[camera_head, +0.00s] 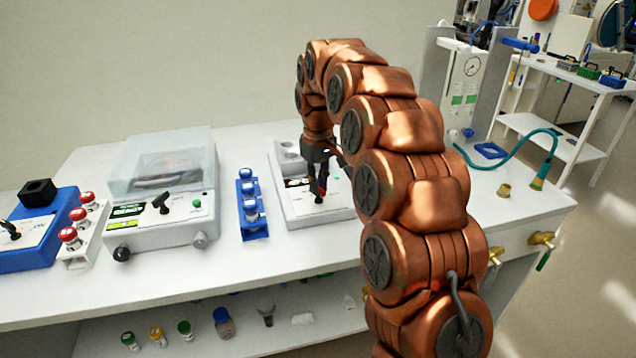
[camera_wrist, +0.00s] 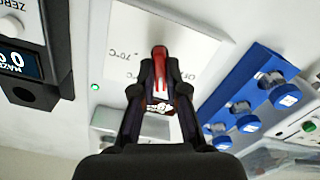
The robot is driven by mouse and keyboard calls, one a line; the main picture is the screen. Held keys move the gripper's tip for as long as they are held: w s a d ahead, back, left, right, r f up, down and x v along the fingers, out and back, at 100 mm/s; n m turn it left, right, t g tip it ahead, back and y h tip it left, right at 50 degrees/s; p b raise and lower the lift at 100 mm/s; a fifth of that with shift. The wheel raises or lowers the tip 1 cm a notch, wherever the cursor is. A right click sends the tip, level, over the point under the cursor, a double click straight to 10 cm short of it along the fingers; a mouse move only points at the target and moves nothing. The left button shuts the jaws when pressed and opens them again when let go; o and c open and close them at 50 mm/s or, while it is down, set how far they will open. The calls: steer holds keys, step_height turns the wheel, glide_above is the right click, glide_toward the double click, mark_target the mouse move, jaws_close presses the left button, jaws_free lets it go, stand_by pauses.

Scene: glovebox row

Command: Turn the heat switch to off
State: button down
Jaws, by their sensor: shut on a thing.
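The heat switch (camera_wrist: 159,52) is a small lever, dark at one end and red along its length, on a white panel. In the wrist view it lies between a "70 °C" label on the left and an upside-down, partly hidden "OFF" label on the right. Which label it is set to I cannot tell. My gripper (camera_wrist: 160,84) is shut on the switch, a dark finger on each side. In the head view my gripper (camera_head: 319,184) points down over the front of the white heater unit (camera_head: 292,196), and the switch's dark base (camera_head: 319,199) shows below it.
A blue rack (camera_head: 252,212) of capped vials stands close left of the unit. Further left are a clear-lidded machine (camera_head: 160,190) and red-capped vials (camera_head: 70,237). A teal hose (camera_head: 545,165) lies at the right. The bench front (camera_head: 300,255) is clear.

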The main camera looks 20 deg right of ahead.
steer(key=shift+r, duration=0.1)
steer(key=c, duration=1.2)
jaws_free()
steer(key=shift+r, duration=3.7)
